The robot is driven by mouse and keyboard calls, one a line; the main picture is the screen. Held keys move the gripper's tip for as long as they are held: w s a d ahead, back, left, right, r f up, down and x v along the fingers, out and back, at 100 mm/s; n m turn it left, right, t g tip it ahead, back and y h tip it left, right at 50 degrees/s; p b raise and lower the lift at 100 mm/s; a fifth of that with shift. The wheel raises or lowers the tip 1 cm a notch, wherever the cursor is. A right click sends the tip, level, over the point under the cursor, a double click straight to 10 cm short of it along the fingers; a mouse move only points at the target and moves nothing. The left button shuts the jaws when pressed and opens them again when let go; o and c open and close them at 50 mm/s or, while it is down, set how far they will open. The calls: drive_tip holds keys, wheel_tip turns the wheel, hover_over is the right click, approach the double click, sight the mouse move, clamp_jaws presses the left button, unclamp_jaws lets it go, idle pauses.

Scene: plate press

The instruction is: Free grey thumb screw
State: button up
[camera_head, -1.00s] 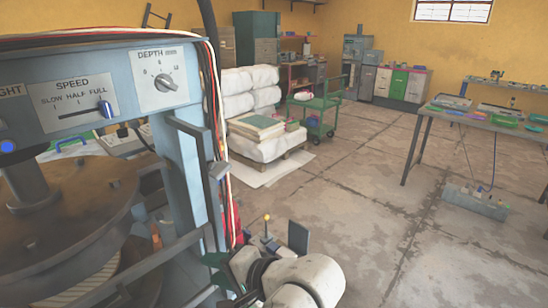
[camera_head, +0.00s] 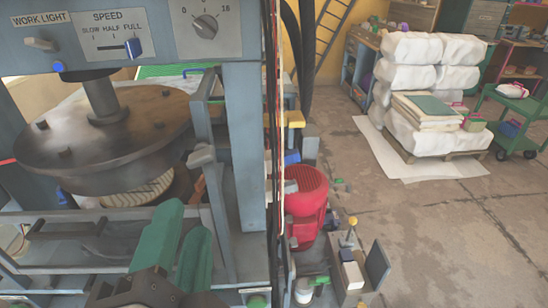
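I cannot pick out the grey thumb screw with certainty. A small grey block-like part (camera_head: 201,156) shows on the press frame beside its right upright, but I cannot tell whether it is the screw. The press has a large dark round plate (camera_head: 110,140) on a central shaft, above a pale ribbed ring (camera_head: 140,190). My gripper (camera_head: 182,238), with two green fingers, is at the lower middle in front of the press frame. Its fingers are a little apart, with nothing seen between them. It is below the grey part; contact with the frame cannot be told.
The control panel (camera_head: 120,38) with SPEED slider and dial spans the top left. The press's right upright (camera_head: 244,150) and hanging cables stand right of my gripper. A red motor-like part (camera_head: 306,200) is beyond them. White sacks (camera_head: 425,65) sit on a pallet; open floor lies right.

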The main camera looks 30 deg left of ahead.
sight(199, 164)
drive_tip(key=p+x, duration=0.2)
drive_tip(key=x, duration=0.8)
drive_tip(key=shift+w+a+r, duration=0.15)
drive_tip(key=shift+w+r, duration=0.05)
drive_tip(key=shift+w, duration=0.05)
clamp_jaws()
